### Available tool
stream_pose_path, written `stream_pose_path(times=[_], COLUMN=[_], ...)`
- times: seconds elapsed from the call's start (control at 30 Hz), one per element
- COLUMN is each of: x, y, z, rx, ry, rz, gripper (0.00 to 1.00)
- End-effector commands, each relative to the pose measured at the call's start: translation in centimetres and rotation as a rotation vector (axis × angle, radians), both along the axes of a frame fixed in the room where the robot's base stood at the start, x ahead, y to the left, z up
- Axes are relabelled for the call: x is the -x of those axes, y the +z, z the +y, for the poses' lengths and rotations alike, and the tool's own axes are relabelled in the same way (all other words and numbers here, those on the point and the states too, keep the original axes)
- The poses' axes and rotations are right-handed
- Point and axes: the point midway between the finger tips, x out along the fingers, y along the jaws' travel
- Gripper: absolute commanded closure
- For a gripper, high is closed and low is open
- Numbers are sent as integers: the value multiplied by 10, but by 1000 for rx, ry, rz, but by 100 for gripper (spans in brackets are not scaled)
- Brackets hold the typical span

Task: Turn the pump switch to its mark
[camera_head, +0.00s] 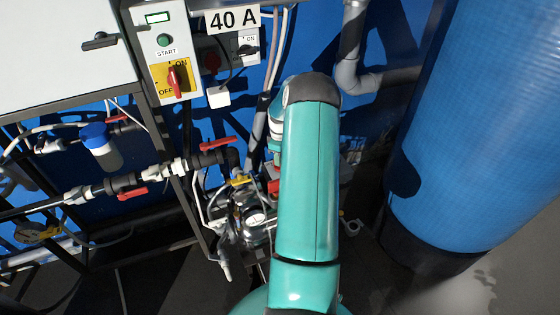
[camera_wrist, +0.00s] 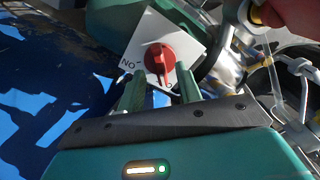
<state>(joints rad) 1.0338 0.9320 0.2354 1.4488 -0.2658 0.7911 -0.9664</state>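In the wrist view, the pump switch is a round red knob (camera_wrist: 159,60) with a raised grip bar, on a white square plate (camera_wrist: 184,42). Dark lettering and a small tick are at the plate's left; the lettering appears upside down, like "NO". The bar runs roughly up and down in the picture, not toward the lettering. My gripper (camera_wrist: 158,79) has its two green fingers apart, one on each side of the knob's lower part. I cannot tell whether they touch it. In the head view, my arm hides the gripper and most of the switch area.
A panel with a START button (camera_head: 164,39) and a red ON/OFF switch (camera_head: 177,80) on yellow stands at upper left. Pipes with red valve handles (camera_head: 219,143) run left of my arm. A gauge (camera_head: 256,219) is low beside it. A large blue tank (camera_head: 480,120) fills the right.

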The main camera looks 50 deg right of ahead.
Motion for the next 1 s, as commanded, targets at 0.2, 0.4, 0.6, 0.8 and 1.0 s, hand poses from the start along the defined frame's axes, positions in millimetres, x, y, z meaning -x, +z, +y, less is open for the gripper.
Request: stream_pose_path(times=[0.2,0.4,0.6,0.8,1.0], x=[0,0,0,0,0], y=[51,90,107,108,108], z=[0,0,0,0,0], rx=[4,3,1,0,0], ry=[1,1,2,2,2], rz=[-2,-1,0,1,1], gripper=[65,65,65,65,65])
